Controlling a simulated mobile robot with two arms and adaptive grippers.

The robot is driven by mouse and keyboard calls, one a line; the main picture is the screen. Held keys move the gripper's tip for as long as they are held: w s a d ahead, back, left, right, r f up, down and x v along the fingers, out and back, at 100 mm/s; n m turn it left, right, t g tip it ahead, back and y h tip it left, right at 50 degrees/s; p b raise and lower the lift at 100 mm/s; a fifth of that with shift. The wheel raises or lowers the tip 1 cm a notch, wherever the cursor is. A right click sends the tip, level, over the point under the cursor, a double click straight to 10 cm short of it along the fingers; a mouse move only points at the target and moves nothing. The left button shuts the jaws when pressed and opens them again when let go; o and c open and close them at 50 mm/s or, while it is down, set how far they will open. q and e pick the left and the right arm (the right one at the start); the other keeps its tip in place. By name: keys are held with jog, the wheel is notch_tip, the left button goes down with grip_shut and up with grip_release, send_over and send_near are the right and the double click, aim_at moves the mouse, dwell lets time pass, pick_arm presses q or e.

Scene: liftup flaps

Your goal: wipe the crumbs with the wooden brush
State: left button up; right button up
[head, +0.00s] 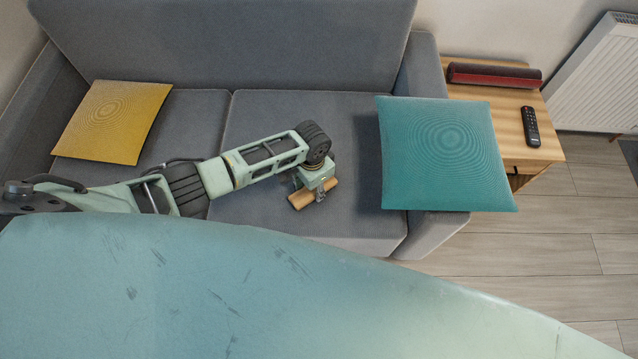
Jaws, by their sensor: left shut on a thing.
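My left gripper (318,193) is over the right seat cushion of the grey sofa (270,130), pointing down. It is shut on the wooden brush (300,199), a short light-brown piece at or just above the seat. The gripper and arm cover part of the brush, and I cannot tell whether it touches the fabric. I cannot make out any crumbs on the seat. My right gripper is not in view.
A yellow cushion (112,122) lies on the left of the sofa. A teal cushion (446,155) is at the right armrest. A wooden side table (508,118) holds a dark red cylinder-like object (494,76) and a black remote (530,127). A white radiator (597,80) stands at the right.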

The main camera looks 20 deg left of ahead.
pick_arm(q)
jog(key=shift+s+a+r+p, duration=0.1)
jog(key=shift+s+a+p, duration=0.2)
jog(key=shift+a, duration=0.65)
jog(key=shift+s+a+p, duration=0.2)
jog(key=shift+a+p, duration=0.1)
jog(key=shift+a, duration=0.35)
jog(key=shift+s+a+p, duration=0.15)
jog(key=shift+a+p, duration=0.1)
jog(key=shift+a, duration=0.35)
jog(key=shift+s+a+f, duration=0.2)
jog(key=shift+a, duration=0.3)
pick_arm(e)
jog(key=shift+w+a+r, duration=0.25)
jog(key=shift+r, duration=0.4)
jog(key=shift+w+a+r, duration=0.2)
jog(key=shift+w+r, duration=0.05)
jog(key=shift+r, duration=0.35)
